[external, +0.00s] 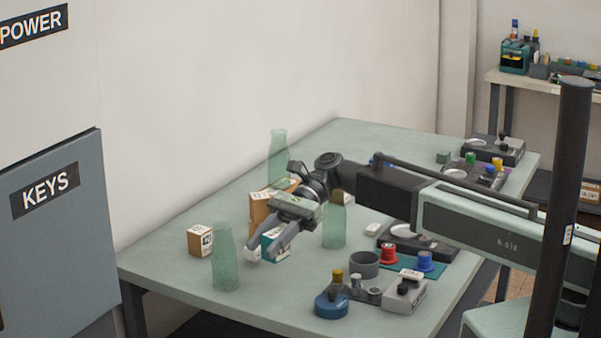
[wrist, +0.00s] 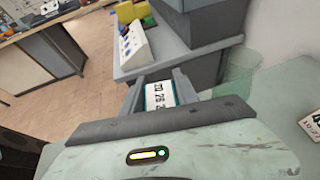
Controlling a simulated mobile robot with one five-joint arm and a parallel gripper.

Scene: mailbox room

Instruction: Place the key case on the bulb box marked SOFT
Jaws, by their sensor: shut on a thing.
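My gripper (external: 262,250) points down over the left part of the table, its jaws shut on a small teal-and-white box (external: 273,242). In the wrist view its white face with dark print (wrist: 158,95) shows between the fingers. I cannot tell whether this is the key case. A small brown box with a white label (external: 201,240) stands to the left, and a larger brown box (external: 259,208) stands behind my gripper. Their print is too small to read, so I cannot tell which box is marked SOFT.
A grey cup (external: 364,264), red spool (external: 388,254) and blue-based item (external: 331,304) crowd the right. The table's (external: 165,262) front left is clear.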

